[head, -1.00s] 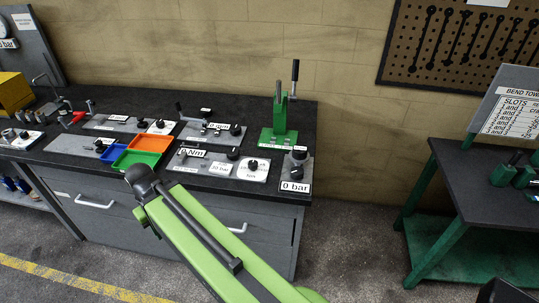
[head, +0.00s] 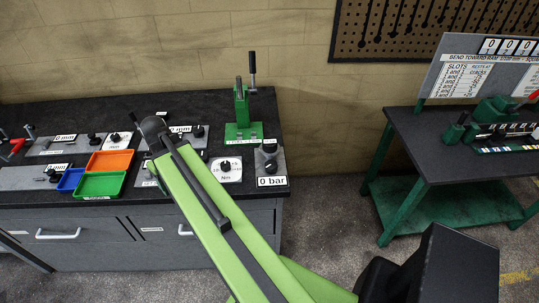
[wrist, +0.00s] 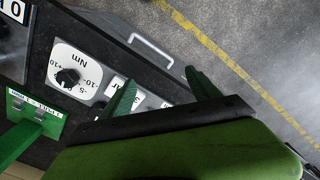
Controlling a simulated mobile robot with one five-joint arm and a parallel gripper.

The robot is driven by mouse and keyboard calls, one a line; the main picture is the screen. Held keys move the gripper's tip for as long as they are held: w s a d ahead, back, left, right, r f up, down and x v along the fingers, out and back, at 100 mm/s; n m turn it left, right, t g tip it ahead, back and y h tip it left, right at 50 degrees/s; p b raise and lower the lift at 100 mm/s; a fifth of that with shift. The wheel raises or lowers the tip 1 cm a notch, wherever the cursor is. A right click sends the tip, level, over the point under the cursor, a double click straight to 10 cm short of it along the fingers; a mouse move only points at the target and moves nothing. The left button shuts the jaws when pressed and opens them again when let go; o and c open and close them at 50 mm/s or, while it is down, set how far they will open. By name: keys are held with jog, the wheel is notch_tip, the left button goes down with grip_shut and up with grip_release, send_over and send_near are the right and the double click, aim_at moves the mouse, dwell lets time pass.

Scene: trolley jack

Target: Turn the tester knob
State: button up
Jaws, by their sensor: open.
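Several black knobs sit on grey panels on the bench, and I cannot tell for certain which one is the tester's. One knob (head: 225,168) is on a white dial plate marked Nm (head: 235,177), near the bench's right end. In the wrist view this black knob (wrist: 67,77) and its scaled plate (wrist: 75,62) lie to the left of my gripper. My gripper (wrist: 160,77) is open, its two green fingers apart with nothing between them. The fingers are clear of the knob. In the head view my arm crosses the bench and hides some panels; the fingers do not show.
A panel marked 0 bar (head: 271,182) stands at the bench's right end. Behind it is a green lever press (head: 242,115). Orange (head: 109,161), green (head: 100,185) and blue (head: 70,180) trays lie left of my arm. A bend-tower table (head: 450,170) stands to the right, with open floor between.

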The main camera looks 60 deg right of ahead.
jog(key=s+d+r+m+p, duration=0.1)
jog(key=s+d+r+p, duration=0.2)
jog(key=d, duration=0.5)
jog(key=s+d+r+p, duration=0.1)
jog(key=s+d+r, duration=0.25)
jog(key=d, duration=0.45)
jog(key=m+p, duration=0.1)
jog(key=p, duration=0.3)
send_near(272, 164)
notch_tip(272, 164, down, 9)
jog(key=b, duration=1.7)
jog(key=shift+a+r+b, duration=0.1)
jog(key=shift+b, duration=0.3)
jog(key=shift+r, duration=0.1)
